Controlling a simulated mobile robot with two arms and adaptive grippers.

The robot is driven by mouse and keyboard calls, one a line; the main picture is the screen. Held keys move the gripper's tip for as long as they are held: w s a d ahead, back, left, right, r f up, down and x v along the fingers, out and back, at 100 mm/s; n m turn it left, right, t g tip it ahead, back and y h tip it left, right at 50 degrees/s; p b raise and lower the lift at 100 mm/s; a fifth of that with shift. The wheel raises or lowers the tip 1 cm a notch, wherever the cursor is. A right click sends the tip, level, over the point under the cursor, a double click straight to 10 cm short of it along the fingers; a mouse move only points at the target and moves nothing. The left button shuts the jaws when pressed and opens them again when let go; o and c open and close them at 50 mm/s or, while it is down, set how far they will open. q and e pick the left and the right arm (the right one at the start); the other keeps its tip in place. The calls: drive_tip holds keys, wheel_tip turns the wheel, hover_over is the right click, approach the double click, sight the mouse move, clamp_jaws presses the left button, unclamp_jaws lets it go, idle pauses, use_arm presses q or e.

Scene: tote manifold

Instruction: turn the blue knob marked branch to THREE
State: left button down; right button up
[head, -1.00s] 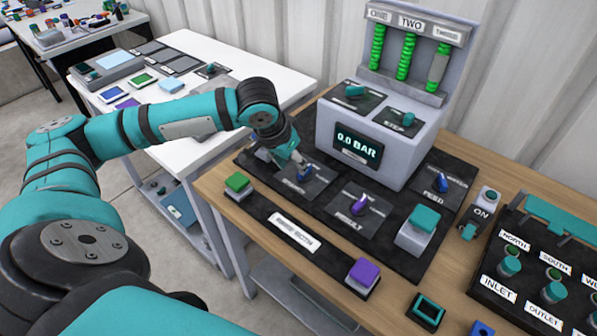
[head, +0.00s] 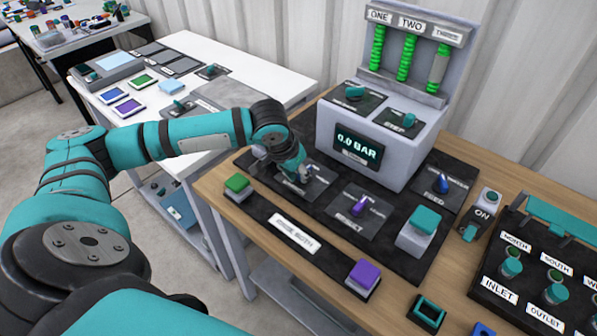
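My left gripper (head: 302,178) is down at a dark square dial plate (head: 318,193) on the black panel, left of the purple knob. The gripper and wrist cover the middle of this plate, so its knob and most of its lettering are hidden. The fingers are small and dark here, and I cannot tell whether they are shut on the knob. A second blue knob (head: 442,184), on a plate that seems to read FEED, stands at the right of the panel. My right gripper is not in view.
A grey console with a 0.0 BAR display (head: 358,148) stands behind the plate, with green columns marked ONE, TWO and seemingly THREE above. The purple knob (head: 359,206), a green button (head: 237,184) and a teal button (head: 425,220) are nearby. A valve box (head: 516,296) is at right.

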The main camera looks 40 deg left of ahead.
use_arm(q)
drive_tip(key=shift+a+r+p, duration=0.1)
drive_tip(key=shift+r+p, duration=0.1)
drive_tip(key=shift+p, duration=0.35)
drive_tip(key=m+h+p, duration=0.1)
drive_tip(key=m+p, duration=0.1)
drive_tip(key=p, duration=0.2)
drive_tip(key=a+m+g+h+p, duration=0.1)
drive_tip(key=m+p, duration=0.2)
drive_tip(key=shift+w+r+p, duration=0.1)
drive_tip(key=shift+w+p, duration=0.1)
drive_tip(key=shift+p, duration=0.2)
drive_tip(key=m, duration=0.1)
drive_tip(key=m+h+p, duration=0.1)
drive_tip(key=m, duration=0.1)
drive_tip(key=shift+w+a, duration=0.2)
drive_tip(key=shift+w+a+f+m+g+h, duration=0.15)
drive_tip(key=shift+m+g, duration=0.1)
drive_tip(key=shift+m, duration=0.4)
drive_tip(key=shift+w+m+g+h, duration=0.1)
drive_tip(key=shift+m+g, duration=0.2)
drive_tip(key=shift+m, duration=0.3)
drive_tip(key=shift+w+a+f+m+g+h, duration=0.15)
drive_tip(key=shift+m+g, duration=0.1)
drive_tip(key=shift+m, duration=0.4)
drive_tip(key=shift+r+b, duration=0.1)
drive_tip(key=shift+b, duration=0.2)
drive_tip(key=c, duration=1.3)
unclamp_jaws()
drive_tip(key=shift+s+d, duration=0.1)
